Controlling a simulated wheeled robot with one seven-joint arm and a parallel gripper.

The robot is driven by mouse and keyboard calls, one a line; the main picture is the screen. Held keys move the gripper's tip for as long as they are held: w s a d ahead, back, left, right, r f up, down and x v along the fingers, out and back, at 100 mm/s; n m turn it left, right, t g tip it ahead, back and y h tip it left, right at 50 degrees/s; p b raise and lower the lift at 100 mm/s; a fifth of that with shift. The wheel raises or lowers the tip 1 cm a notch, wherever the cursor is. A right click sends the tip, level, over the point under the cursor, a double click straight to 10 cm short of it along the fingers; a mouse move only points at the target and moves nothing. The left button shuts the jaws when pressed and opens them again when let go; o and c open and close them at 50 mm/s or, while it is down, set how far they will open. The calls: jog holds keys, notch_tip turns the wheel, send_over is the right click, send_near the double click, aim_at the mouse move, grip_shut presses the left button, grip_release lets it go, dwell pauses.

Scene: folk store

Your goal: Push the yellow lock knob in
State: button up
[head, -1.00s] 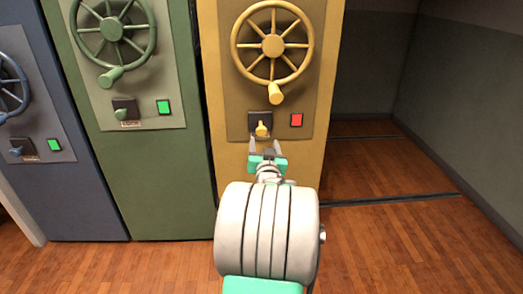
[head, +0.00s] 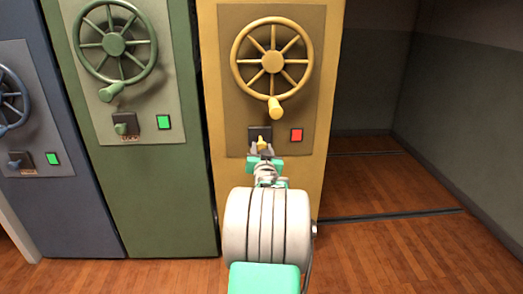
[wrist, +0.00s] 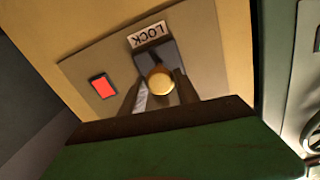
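The yellow lock knob (head: 262,142) sits on a dark square plate on the front of the yellow cabinet (head: 223,190), below its handwheel. In the wrist view the knob (wrist: 160,82) shows end-on as a round yellow tip on the dark plate (wrist: 150,55), with an upside-down LOCK label (wrist: 149,34) above it. My gripper (head: 262,154) is just below and in front of the knob in the head view. In the wrist view my gripper (wrist: 160,92) is open, one finger on each side of the knob. I cannot tell whether the fingers touch it.
A red light (head: 296,135) is beside the knob plate. The yellow handwheel (head: 272,62) with its handle hangs above. The green cabinet (head: 160,200) and blue cabinet (head: 75,220) stand to the left, with green lights. Open floor (head: 400,185) lies to the right.

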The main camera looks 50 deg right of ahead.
grip_shut()
